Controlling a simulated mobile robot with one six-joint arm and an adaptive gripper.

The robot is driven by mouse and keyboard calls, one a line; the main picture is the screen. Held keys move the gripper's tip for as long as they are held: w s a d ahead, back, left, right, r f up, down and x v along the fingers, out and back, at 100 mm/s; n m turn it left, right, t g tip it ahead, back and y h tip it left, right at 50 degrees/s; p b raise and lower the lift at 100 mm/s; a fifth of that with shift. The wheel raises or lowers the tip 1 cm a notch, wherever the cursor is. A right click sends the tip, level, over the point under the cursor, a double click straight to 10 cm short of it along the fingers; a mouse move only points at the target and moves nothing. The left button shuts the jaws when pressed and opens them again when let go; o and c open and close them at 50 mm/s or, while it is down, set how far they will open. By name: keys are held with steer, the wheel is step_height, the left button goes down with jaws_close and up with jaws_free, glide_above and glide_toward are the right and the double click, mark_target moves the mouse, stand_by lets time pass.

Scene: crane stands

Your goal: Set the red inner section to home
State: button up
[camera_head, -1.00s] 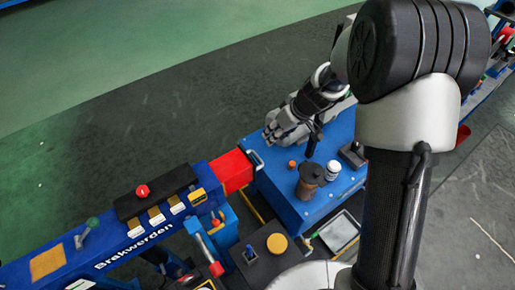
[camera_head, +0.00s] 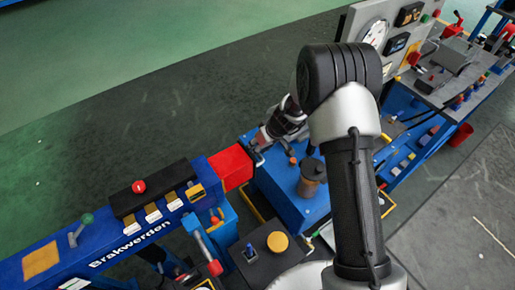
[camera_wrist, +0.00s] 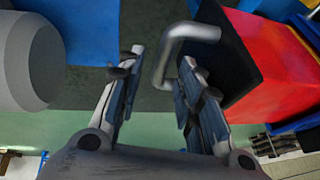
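The red inner section (camera_head: 231,167) sticks out of the right end of the blue boom (camera_head: 95,233) marked Brakwerden. A grey bent handle is fixed to its dark end face. The red section (camera_wrist: 273,55) is at the upper right of the wrist view, with the handle (camera_wrist: 190,31) reaching left from it. My gripper (camera_head: 262,141) is at this end in the head view, partly hidden by my arm. In the wrist view my gripper (camera_wrist: 160,62) is open, with the handle's bent end between its fingers, nearer the right finger.
A blue box (camera_head: 290,190) stands just right of the red section, carrying a brown cup (camera_head: 312,175) and an orange knob (camera_head: 292,160). A black panel with a yellow button (camera_head: 277,242) is in front. Open floor lies behind the boom.

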jaws_close()
stand_by(0.5)
stand_by(0.3)
